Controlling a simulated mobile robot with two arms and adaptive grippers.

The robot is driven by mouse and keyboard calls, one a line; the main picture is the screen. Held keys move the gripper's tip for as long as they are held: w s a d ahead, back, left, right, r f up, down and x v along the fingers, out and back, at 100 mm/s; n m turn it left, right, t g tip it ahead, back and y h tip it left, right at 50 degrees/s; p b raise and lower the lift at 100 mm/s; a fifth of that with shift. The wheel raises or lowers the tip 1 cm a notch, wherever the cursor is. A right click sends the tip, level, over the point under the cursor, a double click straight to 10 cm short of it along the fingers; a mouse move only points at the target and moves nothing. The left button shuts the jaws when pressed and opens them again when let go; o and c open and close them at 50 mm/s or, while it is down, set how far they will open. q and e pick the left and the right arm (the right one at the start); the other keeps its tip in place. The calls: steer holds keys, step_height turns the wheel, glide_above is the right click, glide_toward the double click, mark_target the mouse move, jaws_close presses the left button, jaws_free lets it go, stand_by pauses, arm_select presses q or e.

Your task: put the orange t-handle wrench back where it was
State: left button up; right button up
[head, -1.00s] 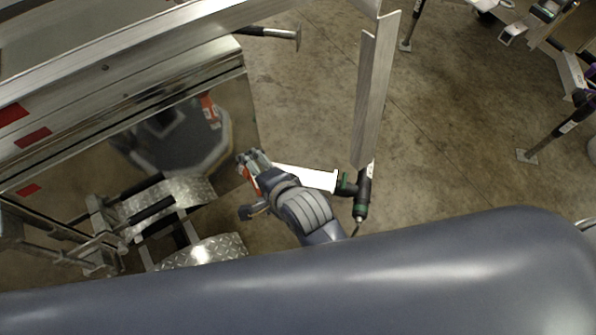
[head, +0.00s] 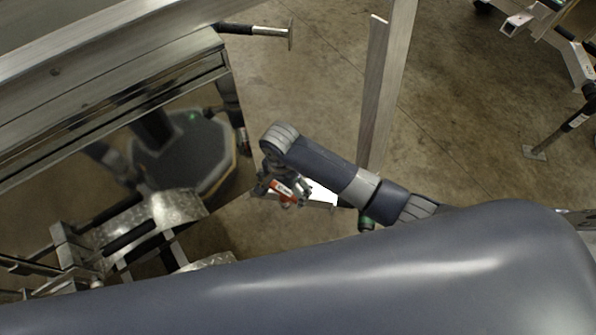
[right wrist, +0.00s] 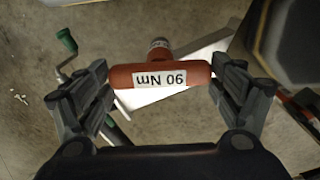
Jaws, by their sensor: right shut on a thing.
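The orange t-handle wrench (head: 287,190) is held in my right gripper (head: 280,186), to the right of a polished trailer panel. The shank points away from the camera and only a short dark end shows above the bar. A white flat surface (head: 322,194) shows behind the wrench; I cannot tell the gap between them. My left gripper is not in view.
A green and black tool (head: 366,222) is partly hidden by my right arm. An upright metal post (head: 385,90) stands just behind that arm. The polished trailer side (head: 110,150) carries reflections. A black-gripped handle (head: 260,30) juts out above.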

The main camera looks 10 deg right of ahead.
steer(key=w+d+f, duration=0.4)
steer(key=w+d, duration=0.1)
steer(key=w, duration=0.2)
steer(key=shift+f+b, duration=0.15)
steer(key=shift+b, duration=0.3)
steer(key=o, duration=1.4)
steer(key=shift+s+d, duration=0.1)
steer(key=shift+s, duration=0.05)
steer(key=shift+c, duration=0.2)
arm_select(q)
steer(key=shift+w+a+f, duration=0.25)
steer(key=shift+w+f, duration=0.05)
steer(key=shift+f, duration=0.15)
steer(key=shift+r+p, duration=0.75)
arm_select(e)
step_height(320, 180, up, 12)
